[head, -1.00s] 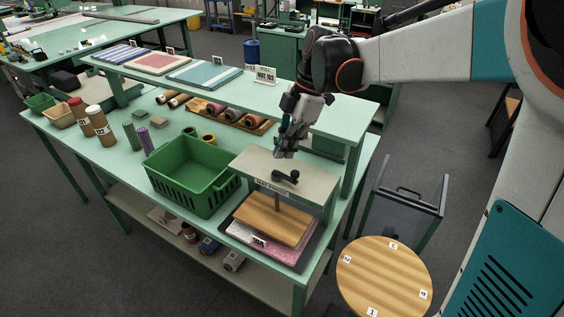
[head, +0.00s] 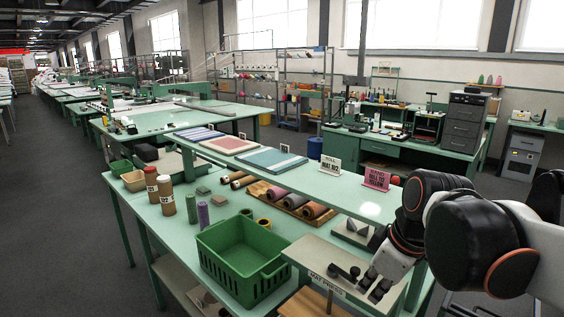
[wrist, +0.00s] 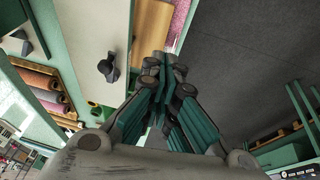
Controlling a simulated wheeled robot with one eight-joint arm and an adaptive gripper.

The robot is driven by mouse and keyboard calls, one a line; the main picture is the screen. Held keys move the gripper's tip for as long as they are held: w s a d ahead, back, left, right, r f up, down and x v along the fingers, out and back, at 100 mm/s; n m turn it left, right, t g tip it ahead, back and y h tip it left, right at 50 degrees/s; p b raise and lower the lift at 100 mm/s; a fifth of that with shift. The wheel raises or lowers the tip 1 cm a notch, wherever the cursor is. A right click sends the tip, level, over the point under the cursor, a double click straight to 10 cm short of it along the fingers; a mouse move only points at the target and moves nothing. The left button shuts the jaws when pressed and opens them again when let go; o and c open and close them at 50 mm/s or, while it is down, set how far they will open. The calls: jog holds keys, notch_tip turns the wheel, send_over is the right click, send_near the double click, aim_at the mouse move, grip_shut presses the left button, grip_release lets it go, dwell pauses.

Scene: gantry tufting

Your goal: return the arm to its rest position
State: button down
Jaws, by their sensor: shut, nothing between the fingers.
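My gripper (head: 372,287) is shut and empty, partly cut off by its own wrist in the head view, near the mat press (head: 327,283). In the wrist view my gripper (wrist: 166,68) has its fingers together with nothing between them. The press's black handle (wrist: 108,67) stands to the left of the fingertips, apart from them in that picture. My arm reaches in from the right side of the head view, with its dark joint (head: 480,245) large in front.
A green basket (head: 243,262) stands on the bench left of the press. Rolled mats (head: 300,204) lie in a wooden tray behind it. A raised shelf (head: 345,200) carries flat mats and signs. The press's wooden plate (wrist: 152,35) and grey floor (wrist: 235,70) show in the wrist view.

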jog(key=s+d+f+m+t+h+b, duration=0.1)
jog(key=s+d+f+m+t+b, duration=0.1)
jog(key=s+f+m+b, duration=0.3)
jog(key=shift+s+d+f+m+t+h+b, duration=0.35)
jog(key=shift+s+f+m+t, duration=0.55)
jog(key=shift+s+f+m, duration=1.15)
